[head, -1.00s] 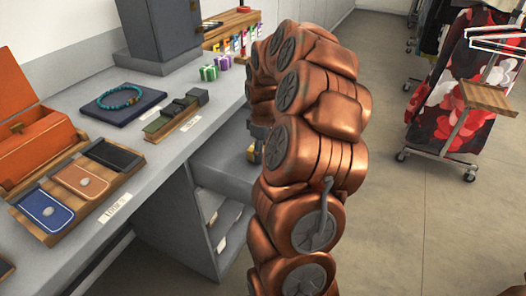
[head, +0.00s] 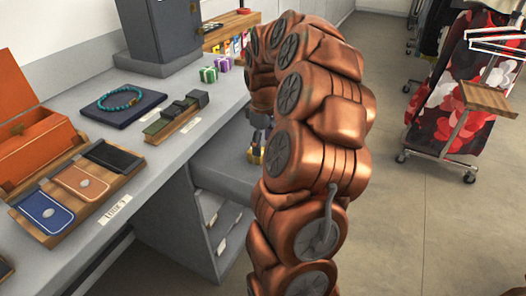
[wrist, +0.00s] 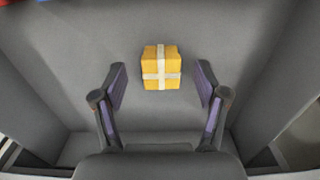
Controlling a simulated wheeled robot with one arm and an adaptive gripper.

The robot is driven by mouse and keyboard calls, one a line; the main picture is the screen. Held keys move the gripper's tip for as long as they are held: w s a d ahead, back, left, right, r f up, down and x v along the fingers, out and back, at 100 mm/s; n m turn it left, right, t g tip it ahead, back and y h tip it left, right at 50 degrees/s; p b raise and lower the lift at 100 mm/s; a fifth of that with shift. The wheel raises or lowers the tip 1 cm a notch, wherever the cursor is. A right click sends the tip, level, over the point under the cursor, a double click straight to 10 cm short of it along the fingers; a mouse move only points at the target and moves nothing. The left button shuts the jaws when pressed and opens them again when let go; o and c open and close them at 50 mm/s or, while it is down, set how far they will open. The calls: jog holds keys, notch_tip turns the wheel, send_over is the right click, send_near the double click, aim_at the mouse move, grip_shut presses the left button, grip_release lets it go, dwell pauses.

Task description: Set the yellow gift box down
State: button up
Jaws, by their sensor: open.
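The yellow gift box (wrist: 152,80) with a white cross ribbon sits on a flat grey surface in the wrist view. In the head view the box (head: 256,157) shows small on the lower grey surface beside the counter, partly hidden by my arm. My gripper (wrist: 161,76) is open, with one finger on each side of the box and a clear gap to each. It holds nothing. In the head view my gripper (head: 261,124) is just above the box, partly covered by my arm.
The lower grey surface (head: 218,165) has bare room around the box, with walls on both sides in the wrist view. Green and purple gift boxes (head: 209,75) stand on the counter. A tray of wallets (head: 122,178) and a bracelet pad (head: 100,117) lie at left.

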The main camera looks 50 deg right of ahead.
aim_at(263, 152)
notch_tip(263, 152, up, 8)
dwell(0.4)
jog(key=s+a+g, duration=0.1)
jog(key=s+a, duration=0.2)
jog(key=a, duration=0.8)
jog(key=s+a, duration=0.3)
jog(key=a, duration=0.8)
jog(key=s+a+f+m+g, duration=0.1)
jog(key=s+a+f, duration=0.2)
jog(key=s, duration=0.6)
jog(key=s+a+f+m+g, duration=0.1)
jog(key=s+a+f+m, duration=0.1)
jog(key=s+a+f, duration=0.2)
jog(key=s+a, duration=0.3)
jog(key=s, duration=0.1)
jog(key=shift+s+a, duration=0.2)
jog(key=shift+s, duration=0.2)
notch_tip(263, 152, up, 18)
jog(key=w+t+p, duration=0.1)
jog(key=p, duration=1.5)
jog(key=shift+f, duration=0.2)
